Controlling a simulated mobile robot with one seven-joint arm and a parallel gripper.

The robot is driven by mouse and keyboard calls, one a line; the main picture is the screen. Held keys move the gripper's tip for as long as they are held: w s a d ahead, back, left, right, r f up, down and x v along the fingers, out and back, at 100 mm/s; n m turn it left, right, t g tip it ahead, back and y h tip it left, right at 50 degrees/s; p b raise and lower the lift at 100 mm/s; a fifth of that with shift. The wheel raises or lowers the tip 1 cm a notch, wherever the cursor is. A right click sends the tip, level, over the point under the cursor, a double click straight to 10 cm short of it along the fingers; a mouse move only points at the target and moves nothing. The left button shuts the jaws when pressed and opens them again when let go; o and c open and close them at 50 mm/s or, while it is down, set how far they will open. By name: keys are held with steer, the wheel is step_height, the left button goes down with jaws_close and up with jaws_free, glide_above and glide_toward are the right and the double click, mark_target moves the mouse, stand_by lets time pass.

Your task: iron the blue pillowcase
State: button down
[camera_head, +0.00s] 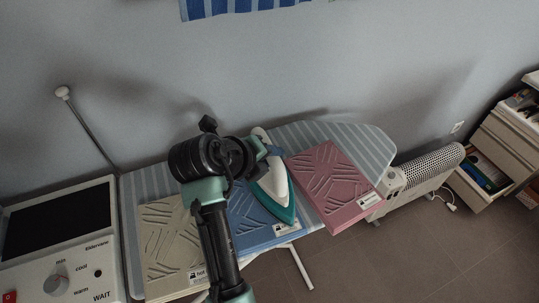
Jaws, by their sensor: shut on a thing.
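The blue pillowcase (245,229) lies flat on the striped ironing board (368,142), between two other cloths. Its surface is partly hidden by the iron and by my arm. The iron (283,205), white with a teal-green edge, is over the right part of the blue pillowcase, its tip toward the front. I cannot tell whether its sole touches the cloth. My gripper (268,152) is shut on the iron at its back end, near the handle. The fingertips are small and partly hidden in this view.
A cream cloth (160,238) lies left and a pink cloth (333,181) right, both creased. A control panel (70,272) with a dial and "WAIT" stands at the left. A white heater (424,176) and a drawer unit (495,150) stand at the right. A thin pole (92,132) rises behind.

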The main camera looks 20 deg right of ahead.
stand_by(0.5)
steer(key=shift+w+r+p, duration=0.1)
steer(key=shift+r+p, duration=1.8)
steer(key=shift+r, duration=1.8)
steer(key=shift+a, duration=0.1)
